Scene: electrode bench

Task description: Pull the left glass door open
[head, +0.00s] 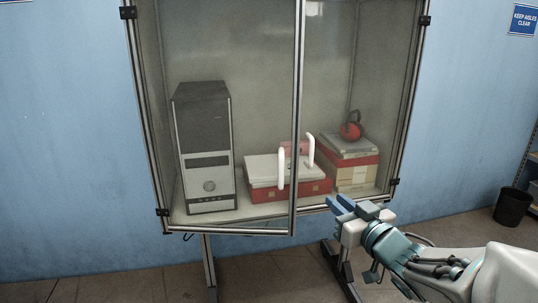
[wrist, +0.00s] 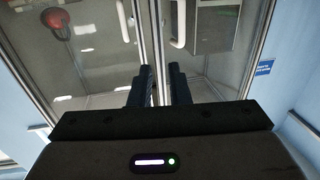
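The left glass door (head: 225,60) has a metal frame and hinges on the cabinet's left side. Its free edge stands out in front of the right glass door (head: 370,60), so it looks slightly ajar. Its white handle (head: 281,168) is near that edge. In the wrist view, where left and right appear swapped, the left door's handle (wrist: 178,25) is at upper right. My gripper (head: 340,203) is at the cabinet's lower front, right of the left door's edge. Its fingers (wrist: 158,88) are open, with a frame bar visible between them. I cannot tell whether they touch it.
Behind the glass are a computer tower (head: 205,150), red-and-white boxes (head: 288,185) and a red kettlebell (head: 351,128). A dark bin (head: 511,206) stands at far right. The floor left of the cabinet (head: 100,285) is clear.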

